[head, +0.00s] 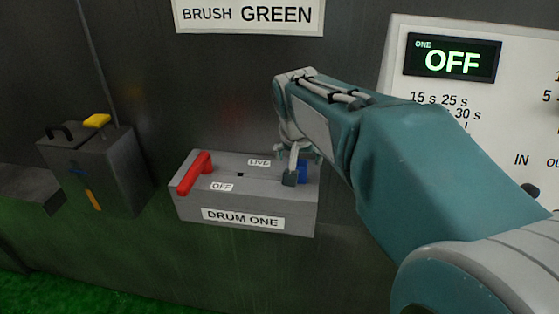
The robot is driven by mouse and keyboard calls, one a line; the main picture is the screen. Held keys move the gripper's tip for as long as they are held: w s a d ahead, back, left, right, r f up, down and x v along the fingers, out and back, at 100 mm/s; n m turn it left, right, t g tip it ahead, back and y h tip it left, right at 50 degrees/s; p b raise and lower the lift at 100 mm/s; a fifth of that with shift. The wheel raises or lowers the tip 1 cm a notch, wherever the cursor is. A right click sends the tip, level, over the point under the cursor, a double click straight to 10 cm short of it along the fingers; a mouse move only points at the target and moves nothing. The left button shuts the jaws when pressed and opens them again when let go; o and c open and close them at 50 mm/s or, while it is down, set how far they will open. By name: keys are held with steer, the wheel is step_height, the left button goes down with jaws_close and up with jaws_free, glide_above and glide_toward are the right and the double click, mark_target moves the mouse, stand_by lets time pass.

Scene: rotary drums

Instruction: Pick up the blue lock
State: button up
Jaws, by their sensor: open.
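A small blue block, which looks like the blue lock (303,174), is at the right end of the grey box labelled DRUM ONE (243,217). My gripper (298,168) is over that end of the box, pointing down. It is open, with one grey fingertip just left of the blue lock. The other finger is partly hidden, and the gripper covers part of the lock. I cannot tell whether a finger touches the lock.
A red handle (194,174) lies by the OFF label (222,187) on the box. A second grey box (103,168) with a yellow part (97,121) stands at left. A white panel (405,50) with an OFF display (452,61) is at right, partly behind my arm.

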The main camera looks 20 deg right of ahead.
mark_target(298, 163)
steer(key=x, duration=0.5)
steer(key=shift+w, duration=0.3)
steer(key=c, duration=1.3)
